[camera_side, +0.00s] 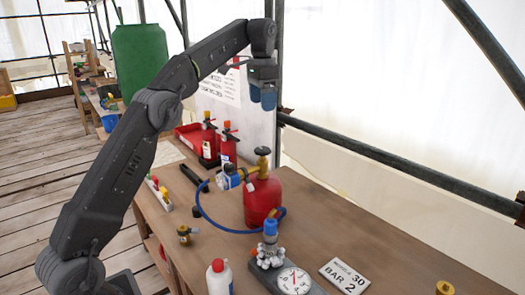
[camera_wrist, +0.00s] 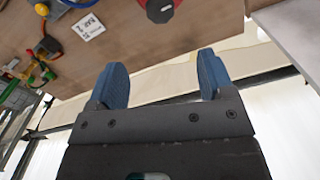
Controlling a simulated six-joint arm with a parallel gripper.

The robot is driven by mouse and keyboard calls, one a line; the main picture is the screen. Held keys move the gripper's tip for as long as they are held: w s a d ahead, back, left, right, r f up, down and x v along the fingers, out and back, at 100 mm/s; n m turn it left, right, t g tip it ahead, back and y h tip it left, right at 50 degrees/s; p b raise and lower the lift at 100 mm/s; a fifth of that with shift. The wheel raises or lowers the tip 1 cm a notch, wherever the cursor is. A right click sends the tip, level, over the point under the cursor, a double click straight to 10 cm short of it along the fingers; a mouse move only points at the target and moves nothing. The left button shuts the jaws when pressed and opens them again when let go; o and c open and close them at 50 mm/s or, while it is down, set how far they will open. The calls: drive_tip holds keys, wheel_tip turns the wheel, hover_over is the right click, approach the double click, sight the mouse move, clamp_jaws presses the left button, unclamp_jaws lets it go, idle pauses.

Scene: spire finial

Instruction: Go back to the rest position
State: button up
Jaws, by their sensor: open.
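My gripper (camera_side: 262,97) is raised high above the back of the wooden bench, near the white board. In the wrist view my gripper (camera_wrist: 157,82) shows two blue fingers spread wide with nothing between them. My arm reaches up from the lower left and bends over at the top. Below the gripper, apart from it, a red gas cylinder (camera_side: 262,200) with a brass valve stands upright on the bench (camera_side: 325,225). A blue hose (camera_side: 215,222) runs around the cylinder from a regulator (camera_side: 228,179).
A gauge (camera_side: 293,281) with fittings and a blue-topped part (camera_side: 270,230) stands in front of the cylinder. A card (camera_side: 345,275) lies to its right. Small red bottles (camera_side: 227,145) and a red tray (camera_side: 190,135) are at the back. A scaffold rail (camera_side: 400,170) runs behind the bench.

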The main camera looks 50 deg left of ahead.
drive_tip(key=s+d+r+n+t, duration=0.2)
drive_tip(key=s+d+r+t, duration=0.1)
drive_tip(key=s+d, duration=0.95)
drive_tip(key=s+d+f+t, duration=0.1)
drive_tip(key=s+d+f, duration=0.1)
drive_tip(key=s+f, duration=0.5)
drive_tip(key=s+d+f+n+t, duration=0.1)
drive_tip(key=s+d+f, duration=0.1)
drive_tip(key=s+f, duration=0.5)
drive_tip(key=s, duration=0.4)
drive_tip(key=shift+s+d+t, duration=0.2)
drive_tip(key=shift+s+t, duration=0.1)
drive_tip(key=shift+s, duration=0.05)
